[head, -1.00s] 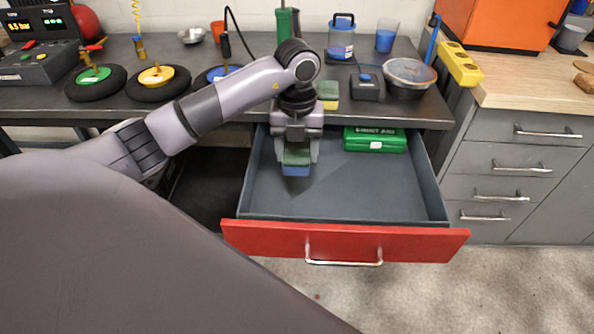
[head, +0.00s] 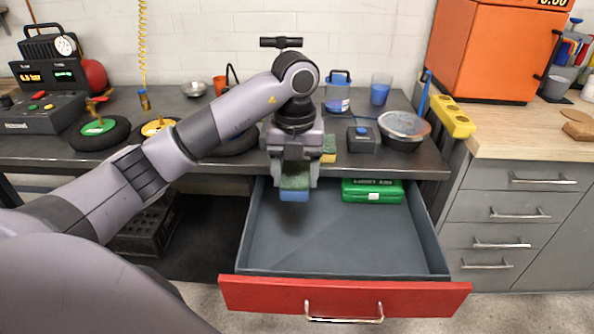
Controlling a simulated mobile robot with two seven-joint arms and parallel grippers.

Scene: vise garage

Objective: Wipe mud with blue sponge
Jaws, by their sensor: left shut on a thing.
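My left gripper (head: 294,178) points down over the back left part of the open drawer (head: 345,245), just in front of the workbench edge. It is shut on a sponge with a green upper layer and a blue lower layer (head: 294,196). The sponge appears to hang above the drawer floor. A second sponge, yellow with a green top (head: 328,148), lies on the workbench just right of the gripper and is partly hidden by it. I cannot make out a clear mud patch on the visible surfaces. My right gripper is not in view.
A green box (head: 372,190) lies in the drawer's back right. The workbench (head: 400,165) holds a round lidded bowl (head: 403,128), a small dark box (head: 361,139) and wheels (head: 99,133). The drawer's red front (head: 345,297) sticks out. Most of the drawer floor is clear.

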